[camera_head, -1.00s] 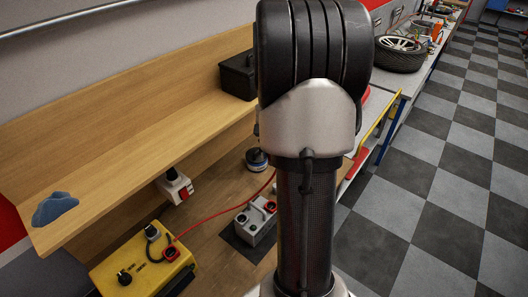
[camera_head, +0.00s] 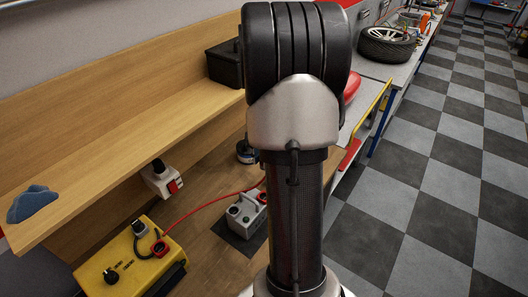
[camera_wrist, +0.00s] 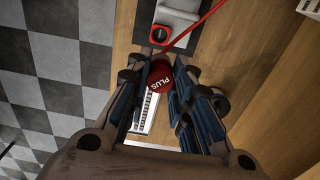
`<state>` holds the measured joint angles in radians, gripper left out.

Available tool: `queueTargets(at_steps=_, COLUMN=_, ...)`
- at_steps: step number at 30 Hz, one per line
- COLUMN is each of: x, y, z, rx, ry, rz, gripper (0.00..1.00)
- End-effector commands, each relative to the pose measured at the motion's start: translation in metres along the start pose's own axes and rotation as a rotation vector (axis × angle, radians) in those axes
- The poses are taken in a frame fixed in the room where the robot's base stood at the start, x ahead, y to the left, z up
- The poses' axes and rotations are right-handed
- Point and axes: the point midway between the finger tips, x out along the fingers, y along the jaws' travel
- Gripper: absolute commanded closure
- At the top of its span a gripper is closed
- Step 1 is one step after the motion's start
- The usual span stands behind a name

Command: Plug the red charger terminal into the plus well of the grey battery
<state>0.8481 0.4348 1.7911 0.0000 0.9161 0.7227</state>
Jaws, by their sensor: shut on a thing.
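In the wrist view, my gripper (camera_wrist: 160,80) is shut on the red charger terminal (camera_wrist: 160,74), marked PLUS, with its red cable (camera_wrist: 190,32) running up and right. The grey battery (camera_wrist: 177,17) lies just beyond the fingertips at the top. Its red-rimmed plus well (camera_wrist: 160,35) is apart from the terminal in the picture; the height between them is unclear. In the head view, the grey battery (camera_head: 247,212) stands on the bench, partly hidden by my arm. My gripper and the terminal are hidden there. The yellow charger (camera_head: 130,262) sits at lower left.
A wooden shelf (camera_head: 105,160) overhangs the bench behind the battery. A white and red socket box (camera_head: 162,180) is below it. A blue cloth (camera_head: 33,205) and a black box (camera_head: 226,63) sit on the shelf. A round tin (camera_head: 247,152) stands behind the battery.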

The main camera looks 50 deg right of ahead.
Motion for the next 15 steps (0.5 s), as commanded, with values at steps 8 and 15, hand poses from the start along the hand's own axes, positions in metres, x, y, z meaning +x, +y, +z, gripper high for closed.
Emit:
queueTargets(at_steps=8, x=0.037, y=0.0, z=0.0, rx=0.0, ry=-0.001, rz=0.001, gripper=1.0)
queueTargets(at_steps=15, x=0.066, y=0.0, z=0.0, rx=0.0, ry=-0.001, rz=0.001, gripper=1.0)
